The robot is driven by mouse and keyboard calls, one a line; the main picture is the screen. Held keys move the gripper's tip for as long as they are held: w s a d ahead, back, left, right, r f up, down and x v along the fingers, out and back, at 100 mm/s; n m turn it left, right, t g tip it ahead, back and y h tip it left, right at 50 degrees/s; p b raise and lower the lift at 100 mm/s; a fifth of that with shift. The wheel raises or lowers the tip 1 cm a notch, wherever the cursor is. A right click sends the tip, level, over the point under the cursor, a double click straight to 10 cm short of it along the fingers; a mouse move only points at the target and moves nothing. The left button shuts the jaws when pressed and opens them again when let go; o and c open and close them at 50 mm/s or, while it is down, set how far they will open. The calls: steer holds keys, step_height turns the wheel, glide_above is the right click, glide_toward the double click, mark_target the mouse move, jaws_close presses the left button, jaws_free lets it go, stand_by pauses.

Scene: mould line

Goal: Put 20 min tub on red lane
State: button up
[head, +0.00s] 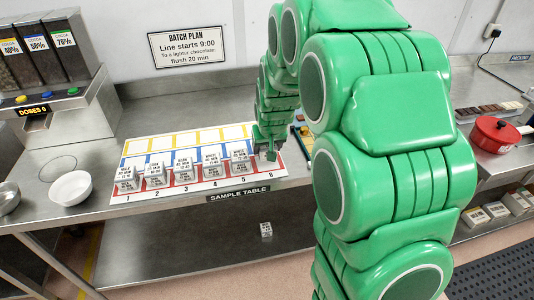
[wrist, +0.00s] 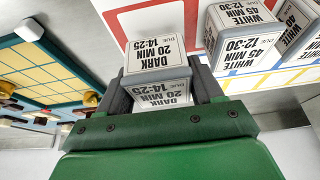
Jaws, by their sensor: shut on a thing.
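My gripper (wrist: 157,92) is shut on a white tub (wrist: 157,57) labelled "DARK 20 MIN, DUE 14-25". In the head view my gripper (head: 268,153) is at the right end of the sample board (head: 203,143), near column 6; my arm hides part of that area. The red lane (head: 210,184) is the front row of the board. In the wrist view a red-outlined cell (wrist: 150,22) shows just beyond the held tub. I cannot tell whether the tub touches the board. Several other tubs stand in columns 1 to 5, including a "WHITE 45 MIN" tub (wrist: 238,38) beside the red-outlined cell.
Another small tub (head: 266,229) lies below the sample table. A white bowl (head: 70,187) and a dosing machine (head: 60,85) are at left. A red pot (head: 494,137) stands at right. A blue-edged yellow-grid board (wrist: 40,70) lies beside the sample board.

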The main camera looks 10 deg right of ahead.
steer(key=shift+f, duration=1.5)
steer(key=shift+f, duration=0.1)
steer(key=o, duration=1.1)
steer(key=v, duration=1.1)
steer(key=s+r+g, duration=0.1)
steer(key=s+g, duration=0.1)
steer(key=s, duration=1)
steer(key=s+r+g, duration=0.2)
steer(key=s, duration=1.1)
steer(key=s+a+r+g, duration=0.1)
steer(key=s+r+g, duration=0.1)
steer(key=s, duration=1)
steer(key=shift+s+r, duration=0.15)
steer(key=shift+s, duration=0.1)
